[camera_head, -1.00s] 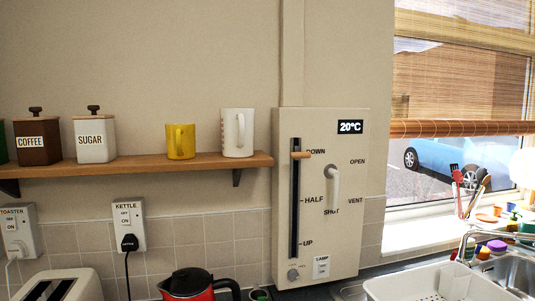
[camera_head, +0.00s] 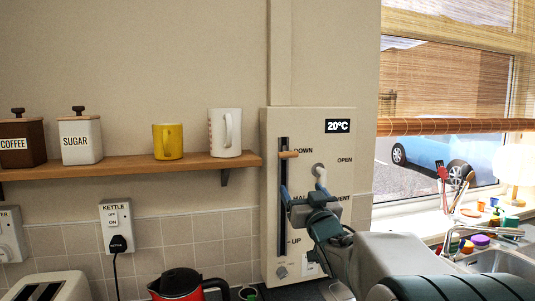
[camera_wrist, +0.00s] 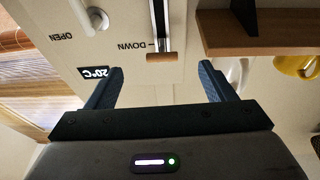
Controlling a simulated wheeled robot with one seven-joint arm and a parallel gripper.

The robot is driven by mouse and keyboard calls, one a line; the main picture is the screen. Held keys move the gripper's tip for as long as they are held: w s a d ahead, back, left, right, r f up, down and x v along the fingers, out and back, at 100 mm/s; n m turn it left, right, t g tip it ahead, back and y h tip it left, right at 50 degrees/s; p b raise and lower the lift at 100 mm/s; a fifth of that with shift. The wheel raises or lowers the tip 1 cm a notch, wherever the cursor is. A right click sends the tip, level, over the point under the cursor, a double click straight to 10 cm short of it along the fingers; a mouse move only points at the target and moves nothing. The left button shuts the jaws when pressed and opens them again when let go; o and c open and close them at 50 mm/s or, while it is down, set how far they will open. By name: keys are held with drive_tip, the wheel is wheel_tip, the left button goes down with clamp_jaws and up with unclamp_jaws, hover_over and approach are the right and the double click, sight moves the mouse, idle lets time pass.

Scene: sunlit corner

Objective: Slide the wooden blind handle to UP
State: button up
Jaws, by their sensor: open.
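The wooden blind handle (camera_head: 288,154) sits near the top of a dark vertical slot (camera_head: 283,215) on a cream wall panel (camera_head: 270,245), level with the DOWN mark. HALF is partly covered by my arm, and UP is at the slot's lower part. My gripper (camera_head: 303,189) is in front of the panel, lower in the picture than the handle, with its fingers apart and empty. In the upside-down wrist view, the handle (camera_wrist: 160,57) appears between and just beyond the two blue fingertips (camera_wrist: 160,73), with no contact visible.
A white lever (camera_head: 321,178) stands right of the slot, close to my gripper. A wooden shelf (camera_head: 130,168) with mugs and canisters is to the left. A red kettle (camera_head: 180,284) is below. The window blind (camera_head: 455,126) hangs partly lowered on the right.

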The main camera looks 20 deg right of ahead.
sight(289, 155)
drive_tip(key=shift+n+t+y, duration=0.4)
drive_tip(key=shift+t+y, duration=0.3)
drive_tip(key=p+x, duration=0.1)
drive_tip(key=x, duration=0.3)
drive_tip(key=r+p+x, duration=0.1)
drive_tip(key=p+x, duration=0.1)
drive_tip(key=x, duration=0.2)
drive_tip(key=s+r+p+x, duration=0.1)
drive_tip(key=p+x, duration=0.1)
drive_tip(key=x, duration=0.3)
drive_tip(key=shift+d+r, duration=0.15)
drive_tip(key=shift+d, duration=0.25)
drive_tip(key=shift+p+x, duration=0.45)
drive_tip(key=shift+x, duration=0.5)
drive_tip(key=c, duration=1.4)
drive_tip(key=shift+f, duration=0.25)
